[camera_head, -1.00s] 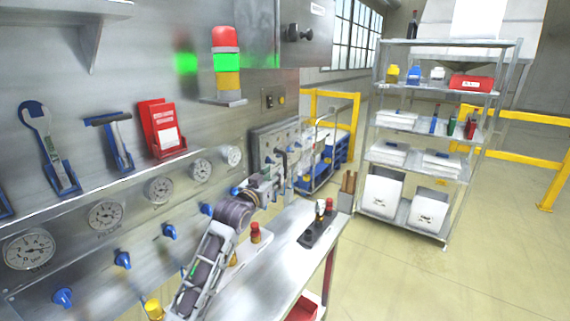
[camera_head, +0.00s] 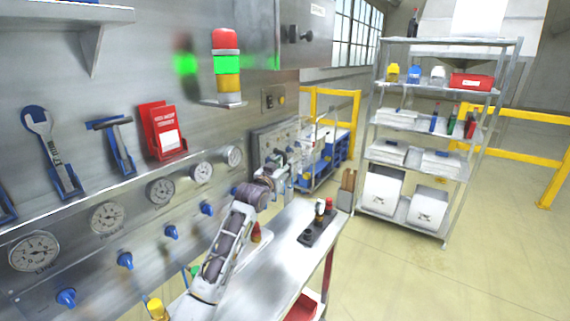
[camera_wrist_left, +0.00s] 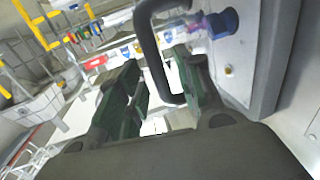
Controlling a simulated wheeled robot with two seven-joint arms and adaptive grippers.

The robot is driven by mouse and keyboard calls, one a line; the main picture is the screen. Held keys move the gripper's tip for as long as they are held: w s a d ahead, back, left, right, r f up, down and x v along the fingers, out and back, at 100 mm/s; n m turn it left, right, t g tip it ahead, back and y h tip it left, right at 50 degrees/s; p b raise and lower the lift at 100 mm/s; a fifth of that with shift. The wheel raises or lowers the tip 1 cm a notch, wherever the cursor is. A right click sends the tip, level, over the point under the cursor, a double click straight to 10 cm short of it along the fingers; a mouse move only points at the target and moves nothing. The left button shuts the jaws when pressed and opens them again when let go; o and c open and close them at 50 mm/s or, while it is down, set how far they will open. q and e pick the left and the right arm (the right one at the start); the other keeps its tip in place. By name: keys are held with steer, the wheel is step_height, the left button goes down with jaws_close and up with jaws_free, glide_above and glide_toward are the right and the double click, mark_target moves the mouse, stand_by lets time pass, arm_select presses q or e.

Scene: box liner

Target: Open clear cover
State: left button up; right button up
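A see-through cover (camera_head: 322,138) stands out from the grey wall panel (camera_head: 268,139) in the head view; its outline is faint. In the left wrist view a dark loop handle (camera_wrist_left: 152,58) hangs in front of a grey panel edge (camera_wrist_left: 272,45). My left gripper (camera_head: 286,171) is beside the wall panel. In the left wrist view its two fingers (camera_wrist_left: 158,80) are apart, with the handle between or just in front of them; whether they touch it I cannot tell. My right gripper is not in view.
A metal bench (camera_head: 275,245) runs along the wall, with a black holder (camera_head: 318,232) on it. Gauges and blue knobs (camera_head: 172,232) line the wall. A blue cart (camera_head: 340,150) and a loaded shelf (camera_head: 405,205) stand beyond. Floor at the right is clear.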

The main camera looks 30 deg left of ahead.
arm_select(q)
steer(key=shift+w, duration=0.85)
jaws_close()
